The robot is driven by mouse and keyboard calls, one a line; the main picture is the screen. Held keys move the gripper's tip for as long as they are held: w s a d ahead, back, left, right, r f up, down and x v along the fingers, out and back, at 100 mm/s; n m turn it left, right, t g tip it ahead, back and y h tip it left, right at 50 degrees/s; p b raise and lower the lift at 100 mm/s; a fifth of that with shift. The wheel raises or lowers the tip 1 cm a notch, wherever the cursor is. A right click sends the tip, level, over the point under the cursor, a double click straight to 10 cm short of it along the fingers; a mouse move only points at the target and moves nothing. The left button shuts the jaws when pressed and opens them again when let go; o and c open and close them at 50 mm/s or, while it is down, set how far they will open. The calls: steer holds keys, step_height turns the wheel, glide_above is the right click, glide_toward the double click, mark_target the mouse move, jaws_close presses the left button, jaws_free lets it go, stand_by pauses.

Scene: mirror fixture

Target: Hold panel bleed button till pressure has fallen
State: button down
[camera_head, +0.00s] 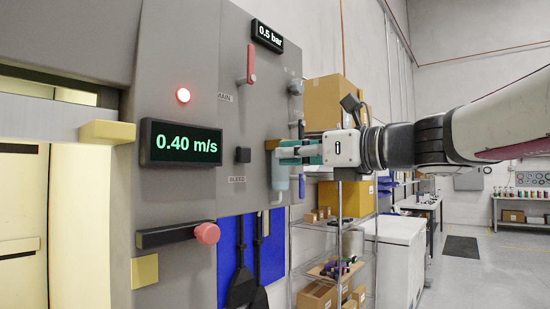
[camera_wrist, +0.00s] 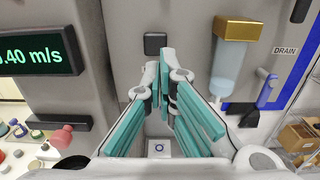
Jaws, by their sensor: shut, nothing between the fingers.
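The bleed button (camera_head: 243,155) is a dark square block on the grey panel (camera_head: 228,120), above a "BLEED" label (camera_head: 237,179). It also shows in the wrist view (camera_wrist: 155,43), just beyond my fingertips. The pressure display (camera_head: 267,36) at the panel top reads 0.5 bar. My gripper (camera_head: 278,152) has its teal fingers shut and empty, pointing at the panel. In the head view, the fingertips are right of the button with a visible gap. In the wrist view, my gripper (camera_wrist: 164,68) shows its closed fingertips below and slightly right of the button.
A red-handled lever (camera_head: 251,64) is above the button. A brass-topped clear bowl (camera_wrist: 230,58) is right of my fingers, near a "DRAIN" label (camera_wrist: 285,50). At left are a 0.40 m/s display (camera_head: 180,143), a lit red lamp (camera_head: 183,95) and a red knob (camera_head: 207,233).

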steer(key=shift+v, duration=2.55)
steer(key=s+d+f+n+g+h, duration=0.1)
steer(key=s+f+n+g+h, duration=0.15)
steer(key=s+f+n, duration=0.5)
steer(key=s+f+n+g+h, duration=0.1)
steer(key=s+f+n+h, duration=0.25)
steer(key=f, duration=0.65)
steer(key=s+d+f+n+g+h, duration=0.1)
steer(key=s+d+f+n+h, duration=0.3)
steer(key=s+d+f+n, duration=0.1)
steer(key=s+d+f+n+g+h, duration=0.1)
steer(key=s+d+f+n+h, duration=0.3)
steer(key=d+f+n, duration=0.3)
step_height(320, 180, down, 4)
steer(key=s+n, duration=0.1)
steer(key=n, duration=0.1)
steer(key=shift+r+n, duration=0.2)
steer(key=shift+n, duration=0.1)
steer(key=shift+a, duration=0.1)
